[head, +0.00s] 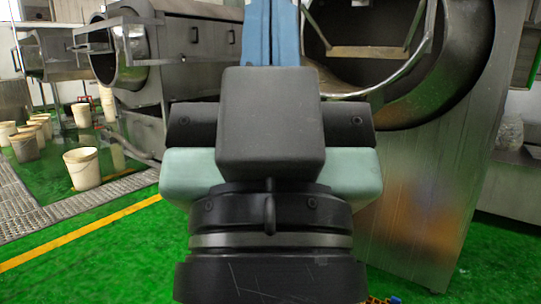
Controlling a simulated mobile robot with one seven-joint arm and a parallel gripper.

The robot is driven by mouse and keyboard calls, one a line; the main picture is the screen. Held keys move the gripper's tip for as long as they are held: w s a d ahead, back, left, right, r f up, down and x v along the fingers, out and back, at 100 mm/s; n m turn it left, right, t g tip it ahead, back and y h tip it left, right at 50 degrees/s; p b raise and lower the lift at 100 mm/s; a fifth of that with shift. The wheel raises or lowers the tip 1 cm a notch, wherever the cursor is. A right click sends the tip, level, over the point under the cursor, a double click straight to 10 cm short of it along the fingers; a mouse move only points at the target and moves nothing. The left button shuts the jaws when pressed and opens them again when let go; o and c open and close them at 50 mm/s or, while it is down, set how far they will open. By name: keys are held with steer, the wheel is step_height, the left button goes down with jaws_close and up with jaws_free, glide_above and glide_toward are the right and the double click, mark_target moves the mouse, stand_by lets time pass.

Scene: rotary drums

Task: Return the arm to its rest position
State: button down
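My arm fills the middle of the head view, with a black block, pale green sides and dark rings at the bottom. No gripper fingers can be made out, and I see nothing held. Whatever lies behind or below the black block is hidden. A blue upright piece (270,32) shows above the block; I cannot tell what it belongs to.
A large metal drum machine (420,190) stands close behind on the right, its round opening facing me. Another drum machine (180,60) stands at the left back. Several white buckets, one at the front (82,169), stand at left. Green floor (110,255) is clear at lower left.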

step_height(320, 180, up, 28)
steer(key=p, duration=2.5)
steer(key=c, duration=1.6)
jaws_free()
steer(key=shift+f, duration=0.1)
